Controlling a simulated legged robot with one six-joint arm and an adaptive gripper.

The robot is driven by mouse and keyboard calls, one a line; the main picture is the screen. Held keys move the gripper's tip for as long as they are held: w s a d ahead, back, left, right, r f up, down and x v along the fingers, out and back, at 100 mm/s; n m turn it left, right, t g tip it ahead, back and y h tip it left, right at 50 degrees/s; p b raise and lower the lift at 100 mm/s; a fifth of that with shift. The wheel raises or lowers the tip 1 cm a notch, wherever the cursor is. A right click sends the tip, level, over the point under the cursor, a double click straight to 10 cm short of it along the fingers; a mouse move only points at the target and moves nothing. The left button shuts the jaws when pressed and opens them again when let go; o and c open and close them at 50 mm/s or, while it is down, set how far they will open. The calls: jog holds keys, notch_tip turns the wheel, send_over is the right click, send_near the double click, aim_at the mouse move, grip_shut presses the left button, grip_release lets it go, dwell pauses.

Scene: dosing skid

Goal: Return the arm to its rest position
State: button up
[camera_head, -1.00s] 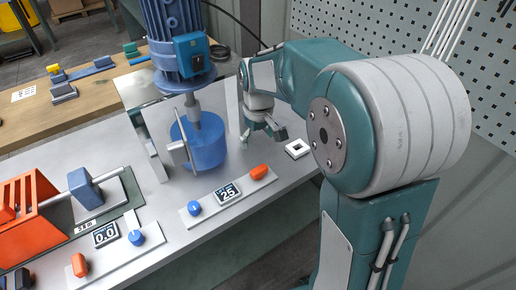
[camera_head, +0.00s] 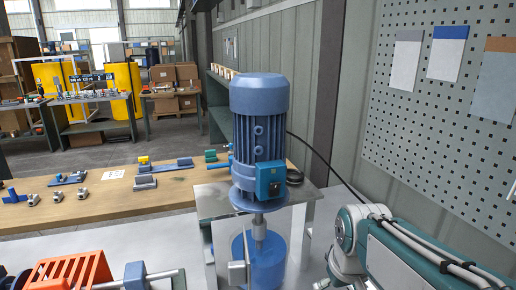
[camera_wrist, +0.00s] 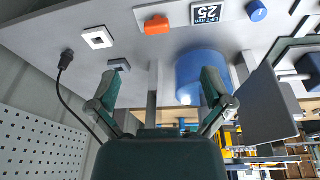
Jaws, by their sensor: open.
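My gripper (camera_wrist: 160,95) shows in the wrist view with its two dark green fingers spread apart and nothing between them. A blue mixing vessel (camera_wrist: 203,75) lies beyond the right finger in that view. In the head view my arm (camera_head: 405,250) shows at the lower right, beside the blue motor (camera_head: 259,140) and the blue vessel (camera_head: 262,265) under it. The gripper itself is outside the head view.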

jog(key=s+r+m+t, duration=0.1)
jog(key=s+m+t, duration=0.1)
jog(key=s, duration=0.9)
jog(key=shift+t, duration=0.4)
